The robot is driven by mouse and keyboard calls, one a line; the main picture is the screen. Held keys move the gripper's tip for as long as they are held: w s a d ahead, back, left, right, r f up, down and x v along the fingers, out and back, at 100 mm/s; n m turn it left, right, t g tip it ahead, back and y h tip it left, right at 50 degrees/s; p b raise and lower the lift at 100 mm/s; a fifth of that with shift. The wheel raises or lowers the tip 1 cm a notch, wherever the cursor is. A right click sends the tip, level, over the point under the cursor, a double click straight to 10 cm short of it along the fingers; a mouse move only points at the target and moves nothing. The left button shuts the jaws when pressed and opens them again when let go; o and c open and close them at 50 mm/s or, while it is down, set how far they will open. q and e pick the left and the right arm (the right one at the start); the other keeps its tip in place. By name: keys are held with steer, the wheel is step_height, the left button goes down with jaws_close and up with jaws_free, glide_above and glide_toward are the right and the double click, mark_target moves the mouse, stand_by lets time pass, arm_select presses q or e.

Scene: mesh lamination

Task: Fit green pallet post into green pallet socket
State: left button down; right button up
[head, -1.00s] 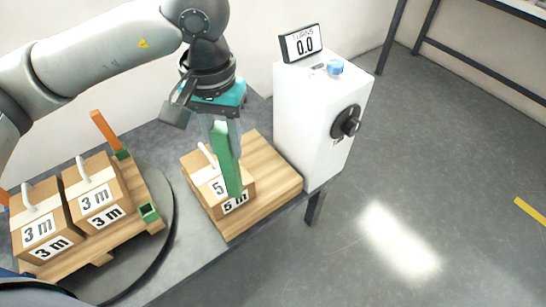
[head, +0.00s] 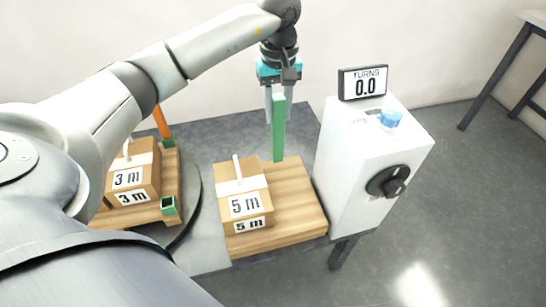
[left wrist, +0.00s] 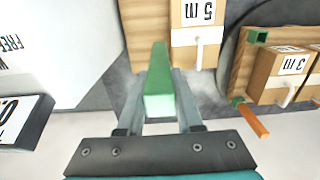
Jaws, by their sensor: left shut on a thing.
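My left gripper (head: 278,100) is shut on the upper end of a green post (head: 278,135), which hangs nearly upright behind and right of the 5 m box. Its lower end is near the back edge of the right pallet; I cannot tell if it touches. The left wrist view shows the post (left wrist: 159,78) between the fingers. An empty green socket (head: 169,206) is at the front right corner of the left pallet, and also shows in the left wrist view (left wrist: 258,37). Another green socket (left wrist: 238,101) holds an orange post (head: 161,122). My right gripper is not in view.
The 5 m box (head: 245,205) stands on the right pallet (head: 295,205). A 3 m box (head: 133,178) stands on the left pallet, on a dark turntable (head: 186,190). A white cabinet (head: 365,150) with knob and "TURNS 0.0" display (head: 363,83) stands right.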

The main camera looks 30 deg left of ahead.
mark_target(278, 161)
arm_select(q)
step_height(278, 161, down, 3)
steer(key=shift+f+b, duration=0.1)
steer(key=shift+b, duration=0.2)
step_height(278, 161, down, 9)
steer(key=shift+d+f+b, duration=0.1)
steer(key=shift+b, duration=1.05)
steer(key=shift+f+b, duration=0.65)
steer(key=shift+f, duration=1.7)
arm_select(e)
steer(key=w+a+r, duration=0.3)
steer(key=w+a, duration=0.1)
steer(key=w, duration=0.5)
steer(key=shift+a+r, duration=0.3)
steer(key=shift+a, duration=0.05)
arm_select(q)
steer(key=shift+f, duration=0.15)
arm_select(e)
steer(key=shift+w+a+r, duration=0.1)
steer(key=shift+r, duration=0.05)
arm_select(q)
steer(key=c, duration=0.6)
jaws_free()
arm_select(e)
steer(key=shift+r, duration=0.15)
